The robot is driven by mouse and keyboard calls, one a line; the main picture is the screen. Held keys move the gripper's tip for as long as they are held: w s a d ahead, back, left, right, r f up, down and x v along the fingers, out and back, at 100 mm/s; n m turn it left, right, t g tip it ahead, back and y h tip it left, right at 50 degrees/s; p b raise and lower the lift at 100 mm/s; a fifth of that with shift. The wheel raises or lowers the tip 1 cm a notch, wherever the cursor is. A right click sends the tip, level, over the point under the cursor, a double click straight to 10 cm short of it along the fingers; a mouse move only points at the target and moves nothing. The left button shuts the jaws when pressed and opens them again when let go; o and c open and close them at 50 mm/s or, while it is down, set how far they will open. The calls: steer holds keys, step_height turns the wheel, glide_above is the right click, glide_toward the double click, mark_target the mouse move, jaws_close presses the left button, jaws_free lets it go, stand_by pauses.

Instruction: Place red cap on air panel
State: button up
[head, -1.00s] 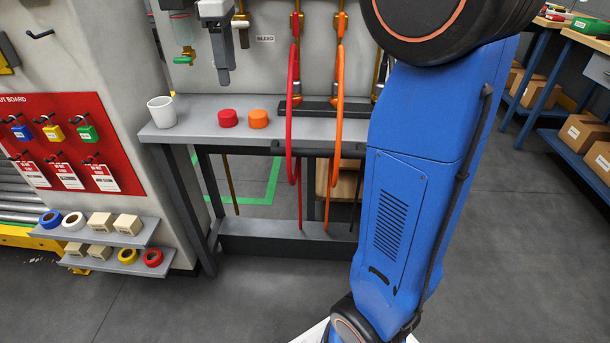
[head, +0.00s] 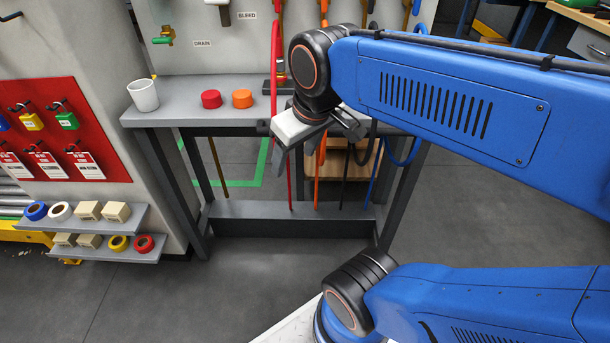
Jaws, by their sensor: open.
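The red cap (head: 211,99) sits on the grey bench shelf (head: 183,107), just left of the orange cap (head: 242,98). The pale panel (head: 207,65) behind the shelf carries fittings and the labels DRAIN and BLEED; no label reading "air" is legible. My gripper (head: 314,146) is open and seems empty. It is in front of the bench's front edge, right of both caps and apart from them. My wrist and arm hide part of the shelf's right side and the panel's lower right.
A white cup (head: 143,95) stands at the shelf's left end. Red hose (head: 274,60) and other hoses hang right of the caps. A drain valve (head: 163,37) juts from the panel. Small shelves with tape rolls (head: 60,211) are at lower left. The floor before the bench is clear.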

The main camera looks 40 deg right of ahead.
steer(key=shift+m+t, duration=0.3)
steer(key=shift+m, duration=0.4)
steer(key=s+f, duration=0.1)
steer(key=f, duration=0.1)
steer(key=s+f, duration=0.2)
steer(key=shift+d, duration=0.15)
steer(key=shift+r, duration=0.1)
stand_by(0.4)
